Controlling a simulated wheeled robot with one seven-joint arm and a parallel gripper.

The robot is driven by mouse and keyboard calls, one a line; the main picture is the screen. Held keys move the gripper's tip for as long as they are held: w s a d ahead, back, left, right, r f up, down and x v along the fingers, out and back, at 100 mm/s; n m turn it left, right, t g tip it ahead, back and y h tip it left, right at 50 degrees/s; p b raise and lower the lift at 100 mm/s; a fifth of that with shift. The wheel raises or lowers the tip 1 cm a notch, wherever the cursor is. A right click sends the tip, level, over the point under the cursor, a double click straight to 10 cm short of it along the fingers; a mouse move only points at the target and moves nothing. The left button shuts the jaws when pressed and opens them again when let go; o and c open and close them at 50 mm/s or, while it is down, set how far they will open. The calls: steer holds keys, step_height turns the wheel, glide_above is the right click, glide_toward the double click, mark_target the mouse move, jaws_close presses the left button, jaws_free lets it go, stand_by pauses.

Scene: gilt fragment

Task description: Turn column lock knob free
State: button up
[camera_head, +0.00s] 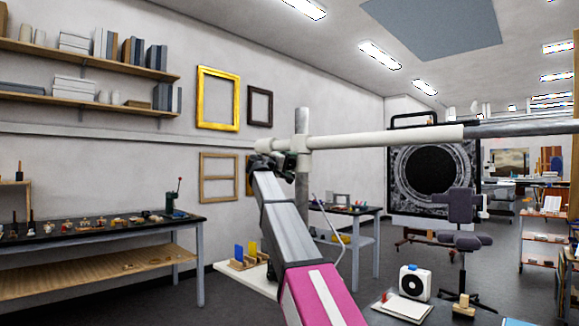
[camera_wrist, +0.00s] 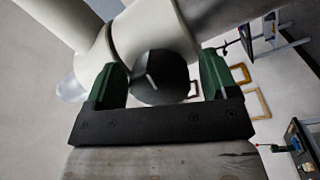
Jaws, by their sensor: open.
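The lock knob (camera_wrist: 160,88) is round and dark with a short pale mark on its face. It sits on the cream collar (camera_wrist: 155,28) in the wrist view. My gripper (camera_wrist: 161,78) is open, with one green finger to each side of the knob. The fingers look close to the knob's sides, with narrow gaps; I cannot tell whether either touches it. In the head view my gripper (camera_head: 277,162) is at the cream joint where the grey column (camera_head: 302,122) meets the long horizontal boom (camera_head: 390,137). The knob cannot be made out there.
A black workbench (camera_head: 90,232) with small items stands left, and a smaller table (camera_head: 345,208) stands behind my arm. A large dark round panel (camera_head: 430,172) and a grey chair (camera_head: 460,240) are at right.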

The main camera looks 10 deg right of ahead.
steer(key=v, duration=1)
steer(key=shift+s+a, duration=0.25)
steer(key=shift+a, duration=0.1)
